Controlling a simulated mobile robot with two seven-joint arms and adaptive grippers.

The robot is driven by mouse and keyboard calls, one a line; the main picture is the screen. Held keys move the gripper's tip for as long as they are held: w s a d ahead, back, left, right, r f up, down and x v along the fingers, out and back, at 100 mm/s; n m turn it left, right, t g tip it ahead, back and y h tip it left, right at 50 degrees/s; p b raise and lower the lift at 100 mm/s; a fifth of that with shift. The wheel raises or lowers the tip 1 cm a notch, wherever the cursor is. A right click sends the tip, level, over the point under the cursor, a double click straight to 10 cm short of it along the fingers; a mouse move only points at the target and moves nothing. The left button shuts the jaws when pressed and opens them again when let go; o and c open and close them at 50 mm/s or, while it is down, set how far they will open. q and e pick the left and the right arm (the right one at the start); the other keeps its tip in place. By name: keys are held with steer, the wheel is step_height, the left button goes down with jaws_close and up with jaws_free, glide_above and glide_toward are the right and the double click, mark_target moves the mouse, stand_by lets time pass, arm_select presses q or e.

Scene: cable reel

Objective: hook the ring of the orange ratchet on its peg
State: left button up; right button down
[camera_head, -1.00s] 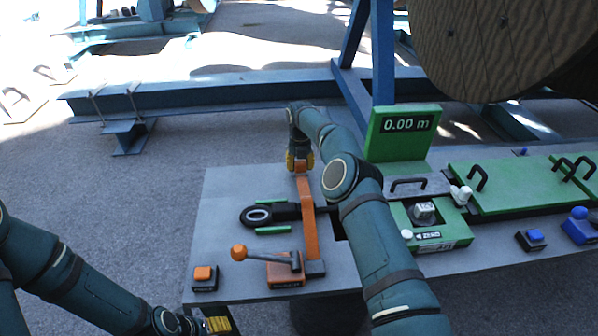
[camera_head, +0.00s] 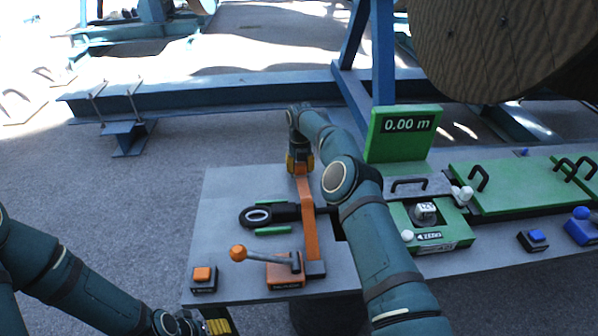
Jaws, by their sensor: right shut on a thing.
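An orange bar (camera_head: 309,222) stretches from a dark foot beside the orange ratchet box (camera_head: 285,274) to my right gripper (camera_head: 301,170). The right gripper is shut on the bar's far end; its fingertips are small and partly hidden. A grey lever with an orange ball knob (camera_head: 238,253) lies over the ratchet box. A black ring piece (camera_head: 258,215) lies flat on the bench, and its shank passes by the bar. I cannot make out the peg. My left gripper (camera_head: 216,325) is at the bottom edge, cut off, so its jaws are unclear.
The grey bench (camera_head: 225,185) has green strips beside the ring piece. An orange button (camera_head: 203,278) sits at its front left. The green display (camera_head: 403,133) reads 0.00 m. A green counter unit (camera_head: 437,228) stands right of my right arm. A large reel (camera_head: 500,45) hangs behind.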

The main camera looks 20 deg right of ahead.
steer(key=shift+f+b, duration=0.5)
steer(key=shift+b, duration=0.05)
stand_by(0.4)
steer(key=shift+c, duration=2.4)
jaws_free()
steer(key=shift+r, duration=3.8)
